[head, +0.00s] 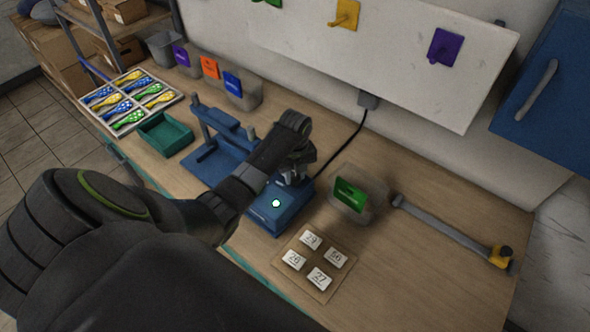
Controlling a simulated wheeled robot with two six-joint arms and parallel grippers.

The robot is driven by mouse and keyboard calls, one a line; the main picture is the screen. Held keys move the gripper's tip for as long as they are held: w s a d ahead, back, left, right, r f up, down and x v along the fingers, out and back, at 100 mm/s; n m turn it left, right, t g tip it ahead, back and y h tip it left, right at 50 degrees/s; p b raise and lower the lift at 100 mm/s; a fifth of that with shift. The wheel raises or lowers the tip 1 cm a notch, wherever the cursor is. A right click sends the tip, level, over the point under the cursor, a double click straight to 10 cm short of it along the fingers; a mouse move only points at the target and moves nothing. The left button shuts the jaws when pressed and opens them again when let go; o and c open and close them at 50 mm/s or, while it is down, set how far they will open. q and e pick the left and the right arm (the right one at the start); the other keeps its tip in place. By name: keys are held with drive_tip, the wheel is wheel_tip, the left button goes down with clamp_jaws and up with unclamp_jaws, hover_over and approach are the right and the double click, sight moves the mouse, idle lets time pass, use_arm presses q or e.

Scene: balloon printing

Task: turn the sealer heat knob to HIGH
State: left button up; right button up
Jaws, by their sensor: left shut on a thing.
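The blue heat sealer (278,215) stands on the wooden workbench, with a round pale light or button on its front top face. My left arm reaches in from the left, and my left gripper (292,179) is low over the sealer's upper back part. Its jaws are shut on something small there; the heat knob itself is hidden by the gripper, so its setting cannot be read. My right gripper is not in view.
A blue press (213,165) stands left of the sealer. A green-labelled clear bin (350,196) is close on its right. A board with numbered tiles (316,264) lies in front. A teal tray (165,135) and balloon tray (130,101) are at left. A long tool (445,229) lies at right.

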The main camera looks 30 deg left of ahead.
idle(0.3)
use_arm(q)
drive_tip(key=o, duration=1)
drive_tip(key=shift+c, duration=0.2)
drive_tip(key=shift+r, duration=0.1)
